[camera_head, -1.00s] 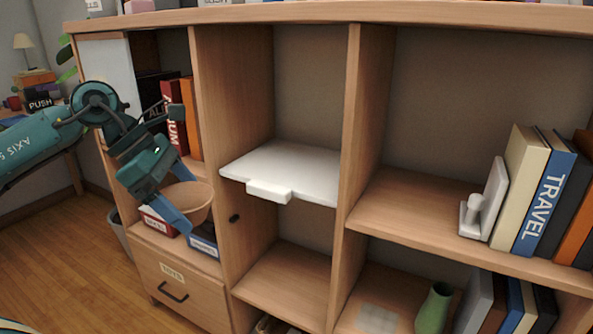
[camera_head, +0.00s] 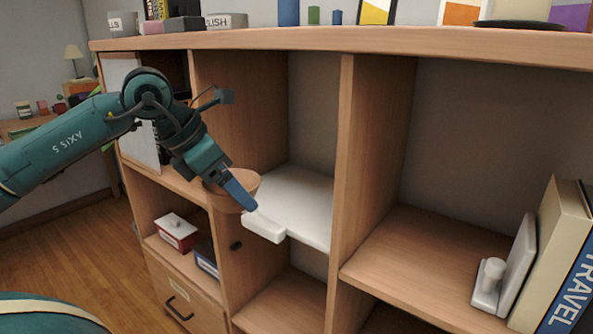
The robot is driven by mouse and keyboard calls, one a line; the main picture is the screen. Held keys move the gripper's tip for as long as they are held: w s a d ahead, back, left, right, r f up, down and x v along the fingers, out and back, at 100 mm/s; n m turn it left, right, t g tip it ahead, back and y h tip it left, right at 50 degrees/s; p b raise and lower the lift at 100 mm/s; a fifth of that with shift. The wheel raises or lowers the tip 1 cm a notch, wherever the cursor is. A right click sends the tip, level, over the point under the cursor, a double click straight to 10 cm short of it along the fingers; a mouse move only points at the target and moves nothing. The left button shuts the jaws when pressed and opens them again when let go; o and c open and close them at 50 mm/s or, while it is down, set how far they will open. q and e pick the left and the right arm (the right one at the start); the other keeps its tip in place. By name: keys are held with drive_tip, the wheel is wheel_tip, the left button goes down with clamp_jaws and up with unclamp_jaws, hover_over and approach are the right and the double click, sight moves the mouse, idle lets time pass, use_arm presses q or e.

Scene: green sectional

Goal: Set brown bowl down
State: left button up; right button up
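The brown bowl (camera_head: 221,198) is upright at the left edge of the white shelf board (camera_head: 300,204) in the middle bay. My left gripper (camera_head: 241,194) reaches down from the upper left with its blue fingers at the bowl's near rim, and it appears shut on that rim. The fingers cover part of the bowl. Whether the bowl's base touches anything cannot be told. My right gripper is not in view.
The white board has a raised front tab (camera_head: 264,227) and is otherwise bare. An upright divider (camera_head: 342,180) stands to its right. Books and a white bookend (camera_head: 490,285) are at the right.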

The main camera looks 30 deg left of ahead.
use_arm(q)
drive_tip(key=w+p, duration=0.1)
drive_tip(key=w, duration=0.4)
drive_tip(key=w+d+f+p, duration=0.1)
drive_tip(key=w, duration=0.4)
drive_tip(key=w+f+p, duration=0.1)
drive_tip(key=w, duration=0.5)
drive_tip(key=shift+d+f, duration=0.25)
drive_tip(key=shift+f, duration=0.85)
wheel_tip(320, 180, down, 3)
drive_tip(key=shift+r+b, duration=0.2)
drive_tip(key=shift+b, duration=0.4)
drive_tip(key=shift+w+f, duration=0.15)
drive_tip(key=shift+f, duration=0.1)
drive_tip(key=shift+r, duration=0.1)
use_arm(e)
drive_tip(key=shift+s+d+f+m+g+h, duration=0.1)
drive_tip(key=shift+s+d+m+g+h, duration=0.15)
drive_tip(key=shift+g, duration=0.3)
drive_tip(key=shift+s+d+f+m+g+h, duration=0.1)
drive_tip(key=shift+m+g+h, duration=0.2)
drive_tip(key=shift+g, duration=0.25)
use_arm(q)
drive_tip(key=o, duration=0.8)
